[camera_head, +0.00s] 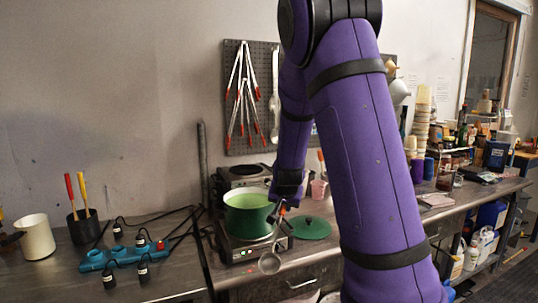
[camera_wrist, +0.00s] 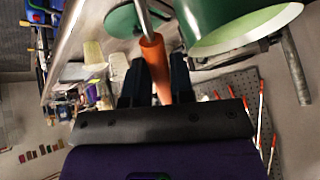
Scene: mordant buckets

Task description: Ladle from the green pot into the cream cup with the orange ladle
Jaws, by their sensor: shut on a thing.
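The green pot (camera_head: 247,222) stands on a hot plate, open, with pale green liquid inside; its rim also shows in the wrist view (camera_wrist: 262,32). My gripper (camera_head: 281,207) is just right of the pot, shut on the orange handle of the ladle (camera_wrist: 155,62). The ladle's metal bowl (camera_head: 270,263) hangs low, outside the pot, in front of the hot plate near the counter's front edge. I cannot tell whether the bowl holds anything. A cream cup (camera_head: 37,240) with a handle stands upright at the far left of the counter, well away from my gripper.
A green lid (camera_head: 310,229) lies right of the hot plate (camera_head: 240,249). A blue power strip (camera_head: 125,256) with plugs and cables lies between cup and pot. A black holder (camera_head: 83,228) with red and yellow-handled tools stands behind it. Tongs (camera_head: 243,95) hang on a pegboard.

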